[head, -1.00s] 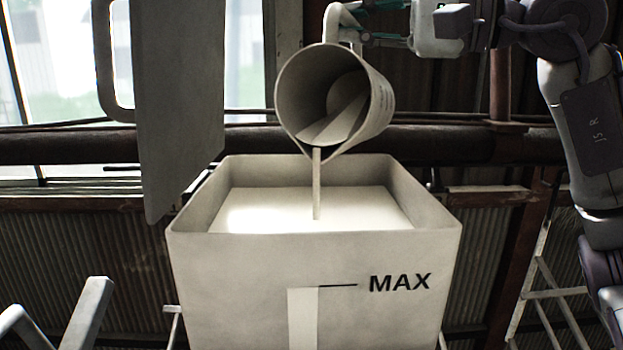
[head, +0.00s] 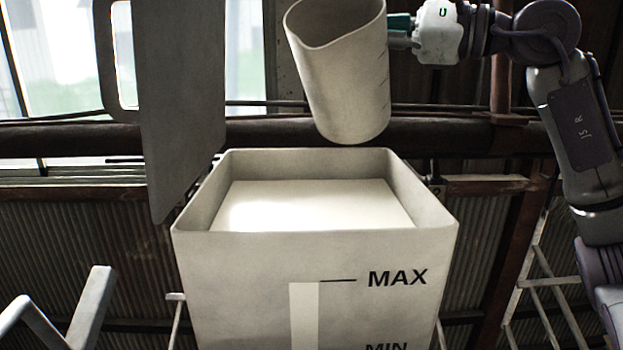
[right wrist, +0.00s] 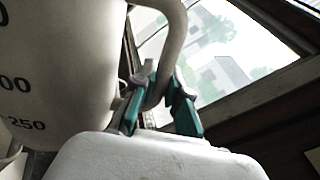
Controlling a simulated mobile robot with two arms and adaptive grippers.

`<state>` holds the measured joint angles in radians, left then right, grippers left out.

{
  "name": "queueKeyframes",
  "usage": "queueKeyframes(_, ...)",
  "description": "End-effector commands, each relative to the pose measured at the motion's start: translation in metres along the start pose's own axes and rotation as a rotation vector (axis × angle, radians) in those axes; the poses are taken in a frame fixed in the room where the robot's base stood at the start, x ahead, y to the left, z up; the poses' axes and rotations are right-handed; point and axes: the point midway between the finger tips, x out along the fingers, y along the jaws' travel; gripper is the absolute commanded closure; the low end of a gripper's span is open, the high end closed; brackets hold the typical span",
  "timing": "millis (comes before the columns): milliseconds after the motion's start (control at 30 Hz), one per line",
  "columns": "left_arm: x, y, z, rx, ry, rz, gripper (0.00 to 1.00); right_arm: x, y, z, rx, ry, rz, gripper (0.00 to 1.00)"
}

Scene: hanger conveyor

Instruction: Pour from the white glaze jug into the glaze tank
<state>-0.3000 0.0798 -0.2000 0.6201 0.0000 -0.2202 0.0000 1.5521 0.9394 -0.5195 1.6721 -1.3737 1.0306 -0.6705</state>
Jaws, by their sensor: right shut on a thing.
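The white glaze jug (head: 345,85) is above the far side of the glaze tank, close to upright with a slight lean. No stream leaves its lip. My right gripper (head: 400,32) is at the jug's right side. In the right wrist view the gripper's teal fingers (right wrist: 158,112) are shut on the jug's handle (right wrist: 172,45), and the jug's marked wall (right wrist: 60,70) fills the left. The pale glaze tank (head: 230,265) is open-topped and holds white glaze (head: 315,205). The light strip on its front reaches about the MAX line. My left gripper is out of view.
A large grey panel (head: 183,110) with a handle-like loop hangs left of the tank. A dark horizontal pipe (head: 480,142) runs behind the tank. Pale frame bars (head: 92,305) stand at bottom left, and a light stand (head: 545,280) at the right.

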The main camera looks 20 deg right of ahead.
Motion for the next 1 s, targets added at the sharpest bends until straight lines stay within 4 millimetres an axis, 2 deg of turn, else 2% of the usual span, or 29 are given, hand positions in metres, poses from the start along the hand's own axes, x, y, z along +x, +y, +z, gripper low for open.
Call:
queueKeyframes(100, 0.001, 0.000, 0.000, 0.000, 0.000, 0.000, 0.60, -0.001, 0.000, -0.004, 0.078, -0.003, -0.002, 1.00)
queueKeyframes(367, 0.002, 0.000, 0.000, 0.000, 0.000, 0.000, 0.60, -0.001, 0.001, -0.004, 0.088, -0.003, -0.001, 1.00)
queueKeyframes(467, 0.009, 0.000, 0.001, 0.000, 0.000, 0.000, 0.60, 0.000, 0.008, -0.010, 0.137, -0.002, 0.000, 1.00)
queueKeyframes(733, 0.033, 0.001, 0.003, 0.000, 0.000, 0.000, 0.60, 0.000, 0.034, -0.030, 0.408, -0.002, -0.001, 1.00)
queueKeyframes(1000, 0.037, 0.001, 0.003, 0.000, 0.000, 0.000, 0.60, 0.000, 0.040, -0.034, 0.520, -0.003, 0.000, 1.00)
